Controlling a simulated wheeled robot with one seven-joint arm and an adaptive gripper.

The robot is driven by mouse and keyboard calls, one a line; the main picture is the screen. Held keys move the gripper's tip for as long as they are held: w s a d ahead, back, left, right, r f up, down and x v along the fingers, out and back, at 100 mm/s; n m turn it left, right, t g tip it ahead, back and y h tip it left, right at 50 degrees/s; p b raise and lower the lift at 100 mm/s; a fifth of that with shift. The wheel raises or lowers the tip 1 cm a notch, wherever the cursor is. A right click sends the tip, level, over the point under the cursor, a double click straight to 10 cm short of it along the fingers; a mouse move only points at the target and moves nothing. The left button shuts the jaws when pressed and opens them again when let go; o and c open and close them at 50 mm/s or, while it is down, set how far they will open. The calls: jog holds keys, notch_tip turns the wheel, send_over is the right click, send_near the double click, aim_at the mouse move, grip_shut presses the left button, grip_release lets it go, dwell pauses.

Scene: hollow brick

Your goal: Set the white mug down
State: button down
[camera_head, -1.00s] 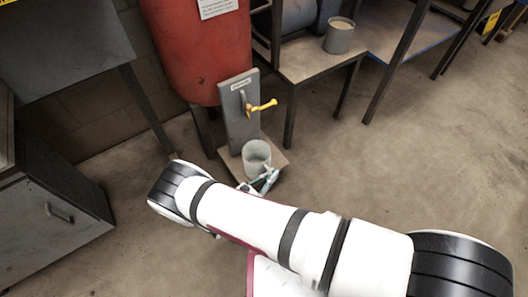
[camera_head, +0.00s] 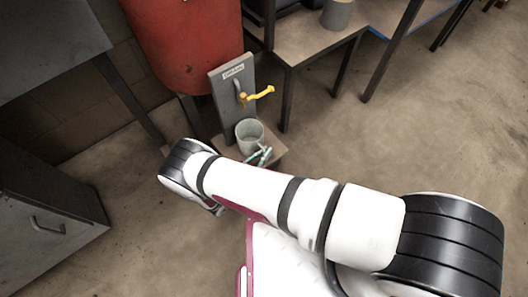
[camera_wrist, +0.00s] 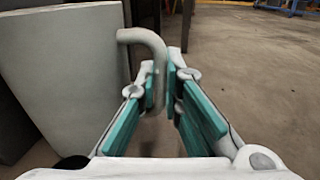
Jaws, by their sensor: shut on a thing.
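My gripper (camera_head: 264,156) is at the mug's near side, partly hidden behind my arm. In the wrist view, the mug's wall (camera_wrist: 65,75) fills the left. Its curved handle (camera_wrist: 150,42) comes down between the green finger pads of my gripper (camera_wrist: 168,88), which is shut on it.
A grey upright panel (camera_head: 230,105) carries the tap, in front of a red tank (camera_head: 185,45). A bench (camera_head: 310,45) with a grey container (camera_head: 338,14) stands to the right. A grey cabinet (camera_head: 45,220) stands at the left. The floor (camera_head: 440,130) at the right is clear.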

jog(key=shift+f, duration=0.15)
jog(key=c, duration=1.7)
grip_release()
